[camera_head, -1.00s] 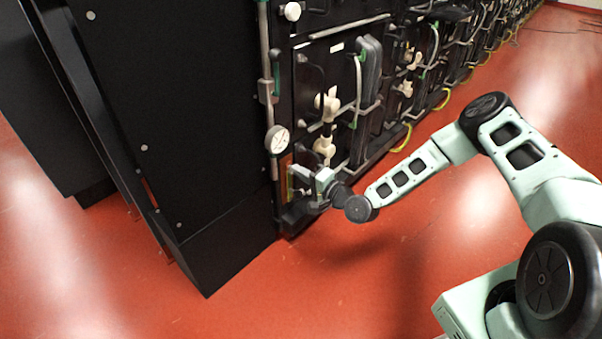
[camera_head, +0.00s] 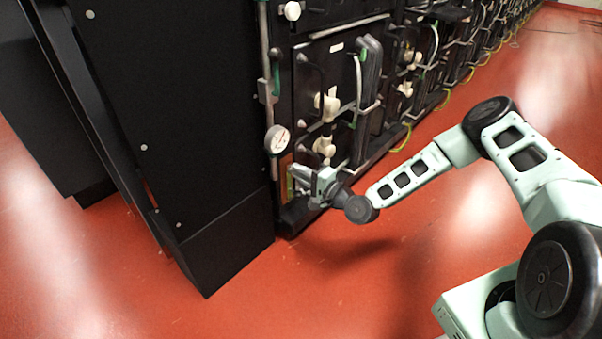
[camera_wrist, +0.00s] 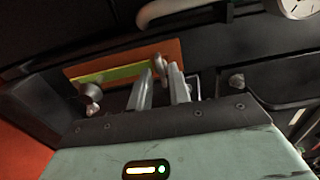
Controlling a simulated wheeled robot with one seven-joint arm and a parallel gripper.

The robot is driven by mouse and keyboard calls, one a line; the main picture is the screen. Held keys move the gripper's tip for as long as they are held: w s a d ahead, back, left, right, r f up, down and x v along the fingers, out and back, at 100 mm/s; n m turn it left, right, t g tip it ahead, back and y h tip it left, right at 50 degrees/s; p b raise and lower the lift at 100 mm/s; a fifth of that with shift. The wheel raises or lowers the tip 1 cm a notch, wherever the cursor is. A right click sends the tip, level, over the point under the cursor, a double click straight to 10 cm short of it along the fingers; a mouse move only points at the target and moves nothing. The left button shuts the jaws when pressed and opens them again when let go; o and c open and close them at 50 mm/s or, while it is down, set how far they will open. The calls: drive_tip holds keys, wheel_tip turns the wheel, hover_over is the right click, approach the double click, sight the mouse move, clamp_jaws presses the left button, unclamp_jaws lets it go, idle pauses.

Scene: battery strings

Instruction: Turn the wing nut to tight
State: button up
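The wing nut (camera_wrist: 159,66) is a small grey metal piece in front of the orange plate in the wrist view. It shows between the tips of my gripper's two fingers (camera_wrist: 160,74), closer to the right one. The fingers are apart, with a visible gap, and contact with the nut cannot be made out. In the head view my gripper (camera_head: 302,178) is at the low front corner of the battery rack, beside the orange plate (camera_head: 285,176). The nut is too small to tell there.
A yellow-green strip (camera_wrist: 112,74) crosses the orange plate. A round metal knob (camera_wrist: 91,90) is at left and a bolt (camera_wrist: 237,82) at right. A round gauge (camera_head: 277,139) hangs above. Black cabinet panels (camera_head: 175,120) stand left; red floor (camera_head: 380,280) is clear in front.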

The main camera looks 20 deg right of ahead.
drive_tip(key=shift+o, duration=0.2)
drive_tip(key=shift+r, duration=0.1)
drive_tip(key=p+v, duration=0.5)
drive_tip(key=v, duration=1.2)
drive_tip(key=shift+s+d, duration=0.1)
drive_tip(key=shift+s, duration=0.05)
